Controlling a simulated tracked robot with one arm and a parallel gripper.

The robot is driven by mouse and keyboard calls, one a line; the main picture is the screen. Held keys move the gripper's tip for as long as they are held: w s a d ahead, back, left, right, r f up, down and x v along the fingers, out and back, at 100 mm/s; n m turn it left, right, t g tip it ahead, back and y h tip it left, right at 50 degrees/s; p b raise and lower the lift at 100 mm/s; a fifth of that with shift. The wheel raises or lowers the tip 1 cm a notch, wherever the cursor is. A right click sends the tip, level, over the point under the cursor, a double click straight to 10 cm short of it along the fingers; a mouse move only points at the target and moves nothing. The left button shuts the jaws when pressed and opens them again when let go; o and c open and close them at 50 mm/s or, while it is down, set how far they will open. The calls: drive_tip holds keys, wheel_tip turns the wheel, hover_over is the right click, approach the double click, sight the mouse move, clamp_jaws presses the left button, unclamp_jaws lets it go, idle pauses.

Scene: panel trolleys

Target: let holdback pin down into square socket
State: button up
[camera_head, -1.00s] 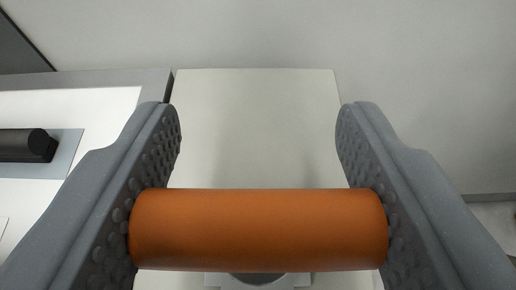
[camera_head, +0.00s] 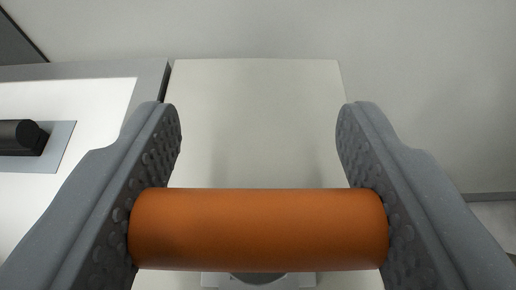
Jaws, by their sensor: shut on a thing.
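An orange cylinder (camera_head: 258,230), which looks like the grip of the holdback pin, lies across the picture. My gripper (camera_head: 258,228) is shut on it, with one grey studded finger against each end. Below the cylinder, a light grey bracket-like part with a dark rounded middle (camera_head: 258,279) shows only in part at the bottom edge. The rest of the pin and the square socket are hidden or out of view, so I cannot tell how they sit to each other.
A pale flat panel (camera_head: 255,115) stands behind the cylinder. At left is a white panel with a grey frame (camera_head: 90,71) and a black cylindrical handle (camera_head: 22,137) on a grey plate. A plain light surface (camera_head: 430,110) lies at the right.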

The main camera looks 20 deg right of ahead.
drive_tip(key=shift+f+b, duration=0.4)
drive_tip(key=shift+f, duration=1.25)
drive_tip(key=o, duration=1.1)
drive_tip(key=v, duration=0.8)
drive_tip(key=shift+d, duration=0.1)
